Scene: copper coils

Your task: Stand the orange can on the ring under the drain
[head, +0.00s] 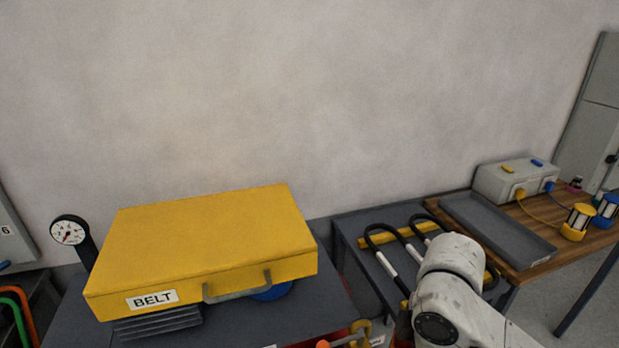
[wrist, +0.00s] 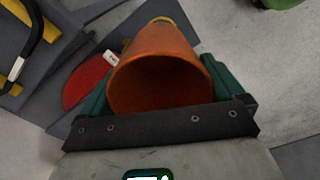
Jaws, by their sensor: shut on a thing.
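The orange can (wrist: 158,48) fills the middle of the wrist view, with its open, hollow end facing the camera. My gripper (wrist: 160,80) is shut on it, with a green finger on each side. The gripper is not clearly visible in the head view, where my white arm reaches down at the lower right. A red flat round piece (wrist: 84,84) with a small white tag lies beyond the can to the left in the wrist view, partly covered by the gripper. I cannot tell whether it is the ring. The drain is not identifiable.
A yellow case (head: 200,245) marked BELT stands on the dark bench at left, with a dial gauge (head: 68,231) beside it. Black hoses (head: 385,255) lie in the middle. A grey tray (head: 497,232) and grey box (head: 515,180) are on the wooden table at right.

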